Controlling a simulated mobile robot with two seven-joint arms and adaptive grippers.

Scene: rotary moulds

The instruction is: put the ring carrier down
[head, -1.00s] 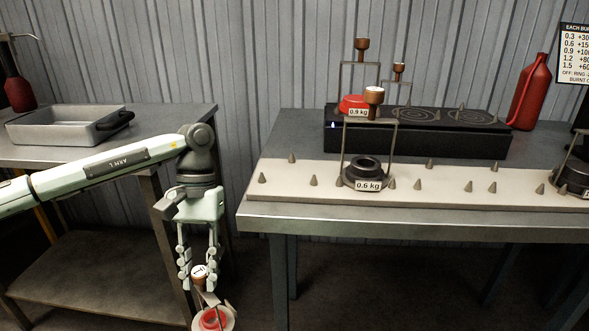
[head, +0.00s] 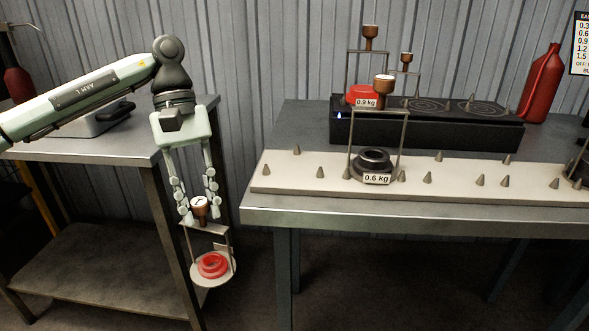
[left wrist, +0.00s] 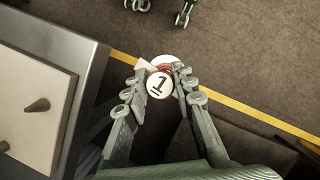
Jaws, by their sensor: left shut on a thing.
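My left gripper (head: 198,214) is shut on the brown knob of a ring carrier (head: 212,275). The carrier hangs upright from it, in the gap between the two tables. Its round pale plate bears a red ring (head: 212,265). In the left wrist view the fingers (left wrist: 160,90) close around the knob, whose white top is marked 1 (left wrist: 159,85); the red ring is mostly hidden below. The carrier is apart from both tables, with floor beneath it.
A pale board (head: 275,175) with several grey cones lies on the right table (head: 290,211). A carrier with a dark ring, labelled 0.6 kg (head: 374,160), stands on it. Behind is a black burner unit (head: 430,135) with a red 0.9 kg carrier (head: 363,95). A red bottle (head: 542,85) stands right. The left table (head: 100,150) holds a metal tray.

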